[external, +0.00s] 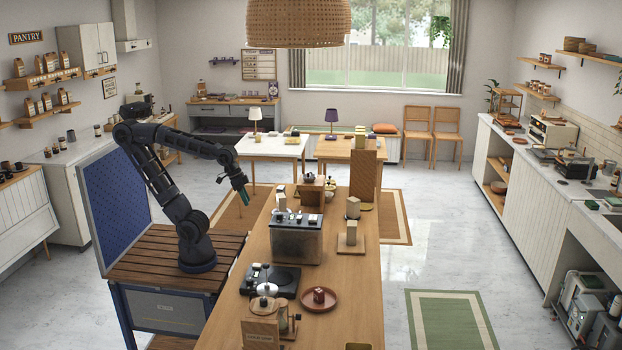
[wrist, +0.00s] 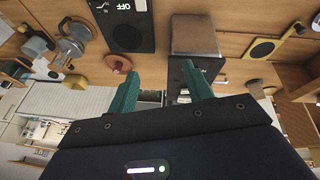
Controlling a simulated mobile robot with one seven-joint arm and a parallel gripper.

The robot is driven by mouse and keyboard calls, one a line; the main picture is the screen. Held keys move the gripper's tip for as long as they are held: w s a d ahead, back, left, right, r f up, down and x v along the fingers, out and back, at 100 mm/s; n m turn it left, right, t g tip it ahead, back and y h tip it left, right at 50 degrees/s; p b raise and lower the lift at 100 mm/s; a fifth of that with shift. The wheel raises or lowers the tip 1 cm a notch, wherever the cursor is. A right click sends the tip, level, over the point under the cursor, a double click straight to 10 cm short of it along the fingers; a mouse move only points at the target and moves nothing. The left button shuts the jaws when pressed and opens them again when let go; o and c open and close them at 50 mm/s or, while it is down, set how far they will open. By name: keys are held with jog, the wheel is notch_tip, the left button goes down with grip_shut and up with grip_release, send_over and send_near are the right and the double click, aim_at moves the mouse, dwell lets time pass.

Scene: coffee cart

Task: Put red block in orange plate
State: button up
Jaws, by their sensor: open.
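A small dark red block (external: 319,295) sits on the round reddish-orange plate (external: 308,304) near the front of the long wooden counter. The plate (wrist: 113,61) also shows small in the wrist view, with the block on it. My gripper (external: 243,194) has teal fingers and hangs at the counter's left edge, well behind the plate and above the counter. In the wrist view my gripper (wrist: 160,79) is open with nothing between its fingers.
A black scale-like appliance (external: 271,281) with a glass vessel stands left of the plate. A grey boxy machine (external: 296,240) stands behind it. A wooden stand (external: 351,243) is at the counter's right. Bare counter lies right of the plate.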

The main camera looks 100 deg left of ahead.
jog(key=shift+s+a+f+m+y, duration=0.15)
jog(key=shift+s+a+m, duration=0.25)
jog(key=shift+s, duration=0.3)
jog(key=shift+s+a+m+y, duration=0.2)
jog(key=shift+s+m, duration=0.25)
jog(key=shift+s, duration=0.2)
jog(key=shift+s+a+f+m+y, duration=0.15)
jog(key=shift+s+a+m, duration=0.1)
jog(key=shift+s+m, duration=0.35)
jog(key=shift+s+r, duration=0.1)
